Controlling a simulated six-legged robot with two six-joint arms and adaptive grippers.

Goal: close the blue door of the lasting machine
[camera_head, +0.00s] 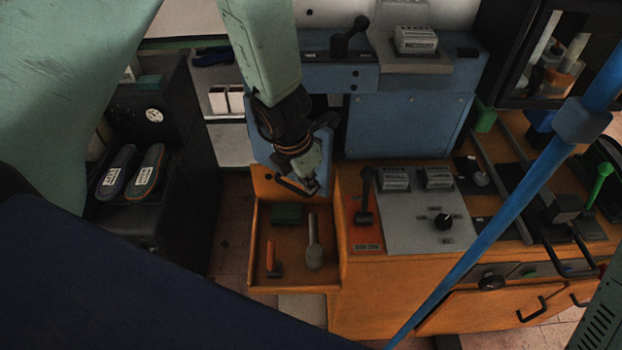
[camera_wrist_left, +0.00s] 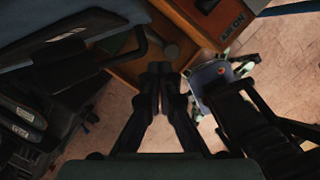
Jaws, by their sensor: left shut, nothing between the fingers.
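The lasting machine (camera_head: 408,118) is a blue body at the back centre. Its blue door (camera_head: 262,148) appears to stand open at the machine's left side, partly hidden behind my left arm. A black bar handle (camera_head: 294,187) is near the door's lower edge. In the left wrist view the door (camera_wrist_left: 55,22) fills the upper left, with a dark handle (camera_wrist_left: 125,50) beside the fingers. My left gripper (camera_head: 308,168) is in front of the door, close to the handle. Its fingers (camera_wrist_left: 160,70) are together and empty. Contact with the door is unclear. My right gripper is not in view.
An orange tray (camera_head: 262,243) with hand tools is below the door. A control panel (camera_head: 425,222) and a lever (camera_head: 366,195) are to its right. A dark stand (camera_head: 190,150) with two insoles is at left. A blue pole (camera_head: 500,218) crosses the right side.

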